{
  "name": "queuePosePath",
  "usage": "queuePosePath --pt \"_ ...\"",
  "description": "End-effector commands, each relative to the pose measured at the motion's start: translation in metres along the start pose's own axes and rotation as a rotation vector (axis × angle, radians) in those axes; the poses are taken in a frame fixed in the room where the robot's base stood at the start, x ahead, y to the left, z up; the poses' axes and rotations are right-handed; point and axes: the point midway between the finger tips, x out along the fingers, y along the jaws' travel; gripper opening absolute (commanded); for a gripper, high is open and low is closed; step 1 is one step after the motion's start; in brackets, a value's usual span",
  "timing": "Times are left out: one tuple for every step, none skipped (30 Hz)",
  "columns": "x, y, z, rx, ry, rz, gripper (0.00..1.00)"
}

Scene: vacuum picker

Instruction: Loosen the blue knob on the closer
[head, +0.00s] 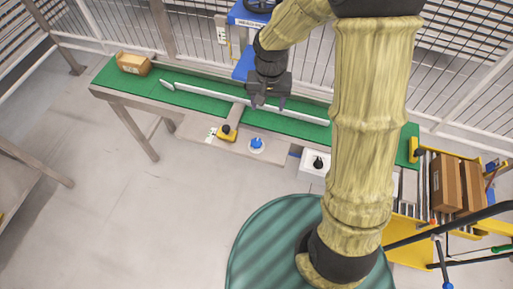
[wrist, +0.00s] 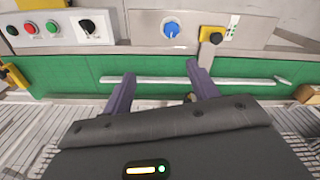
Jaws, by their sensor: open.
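A round blue knob (head: 257,143) sits on a pale panel at the conveyor's front edge. Another blue knob (head: 447,285) is at the lower right edge of the head view, at the end of a dark rod. I cannot tell which part is the closer. My gripper (head: 267,103) is over the green belt, behind the panel knob in the head view and apart from it.
The green conveyor (head: 185,100) has a white rail (head: 215,97) along it and a carton (head: 133,63) at its left end. A yellow-and-black switch (head: 226,133) and a white control box (head: 315,162) flank the knob. Yellow framing and cartons (head: 446,185) stand right.

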Motion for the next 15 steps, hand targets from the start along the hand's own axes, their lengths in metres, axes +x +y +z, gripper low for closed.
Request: queuePosePath --pt "0.027 -0.012 -0.004 0.004 -0.014 0.0 0.59" --pt "0.034 -0.017 -0.006 0.008 -0.02 0.001 0.59" --pt "0.04 -0.023 -0.009 0.014 -0.027 0.002 0.59" --pt "0.044 -0.027 -0.01 0.017 -0.031 0.003 0.59" --pt "0.047 -0.03 -0.011 0.021 -0.034 0.003 0.59" --pt "0.048 -0.033 -0.012 0.023 -0.037 0.004 0.59" --pt "0.049 -0.034 -0.012 0.025 -0.037 0.004 0.59" --pt "0.049 -0.035 -0.013 0.027 -0.038 0.004 0.59" --pt "0.048 -0.035 -0.013 0.028 -0.038 0.005 0.59" --pt "0.047 -0.035 -0.013 0.028 -0.038 0.005 0.59" --pt "0.047 -0.035 -0.013 0.028 -0.038 0.005 0.59" --pt "0.046 -0.034 -0.013 0.028 -0.038 0.005 0.59" --pt "0.046 -0.034 -0.013 0.029 -0.038 0.005 0.59" --pt "0.046 -0.034 -0.013 0.029 -0.038 0.005 0.59" --pt "0.046 -0.034 -0.013 0.029 -0.038 0.005 0.59"
